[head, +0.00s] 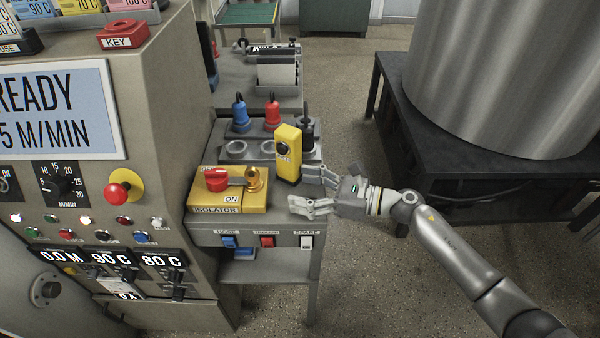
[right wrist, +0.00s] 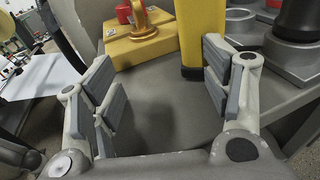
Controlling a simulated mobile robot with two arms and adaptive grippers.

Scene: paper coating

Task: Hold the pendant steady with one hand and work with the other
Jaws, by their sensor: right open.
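The pendant (head: 288,153) is a yellow upright box with a dark round control on its face, standing on the grey side table. In the right wrist view the pendant (right wrist: 202,35) shows its lower part and dark foot, ahead between the fingers and nearer the right one. My right gripper (head: 303,190) is open and empty, just in front and to the right of the pendant; no contact shows. Its open fingers also show in the right wrist view (right wrist: 160,70). My left gripper is not in view.
A yellow isolator box (head: 229,195) with a red knob and brass piece stands left of the pendant. Behind is a grey holder (head: 238,149) with blue, red and black plugs. The control cabinet (head: 165,130) is at left. A large metal drum (head: 500,80) stands at right.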

